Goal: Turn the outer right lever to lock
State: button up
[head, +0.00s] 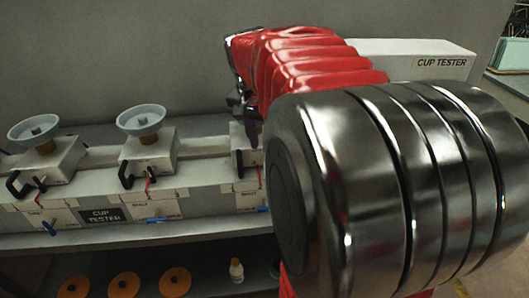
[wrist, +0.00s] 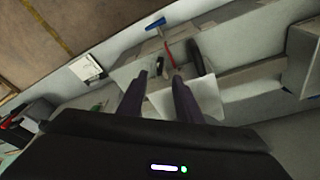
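The cup tester is a long grey bench unit (head: 100,190) with several levers. Its right station (head: 246,158) is mostly hidden behind my arm in the head view. In the wrist view, a station shows a red lever (wrist: 170,52), a black handle (wrist: 195,58) and a blue lever (wrist: 155,23). I cannot tell for sure which of these is the outer right lever. My gripper (wrist: 160,76) has two dark purple fingers, set apart with a gap between the tips. The tips are close to the lower end of the red lever; contact cannot be told. Nothing is held between them.
Two stations with grey cups (head: 33,130) (head: 141,119) stand to the left. Orange discs (head: 124,285) and a small white bottle (head: 236,270) are on the shelf below. A white box marked CUP TESTER (head: 425,58) is behind my arm at the right.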

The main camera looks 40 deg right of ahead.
jog(key=v, duration=0.6)
jog(key=shift+f, duration=0.1)
dwell(0.5)
jog(key=s+a+f+n+t, duration=0.1)
jog(key=s+a+f+n, duration=0.2)
jog(key=a, duration=0.5)
jog(key=s+a+f+n+t+y, duration=0.1)
jog(key=s+a+f+n+t, duration=0.1)
jog(key=a+n, duration=0.4)
jog(key=s+a+f+n+t+y, duration=0.1)
jog(key=s+a+f+n, duration=0.3)
jog(key=a, duration=0.7)
jog(key=shift+s+f+n+t, duration=0.3)
jog(key=shift+s+f+t, duration=0.05)
jog(key=shift+t, duration=0.05)
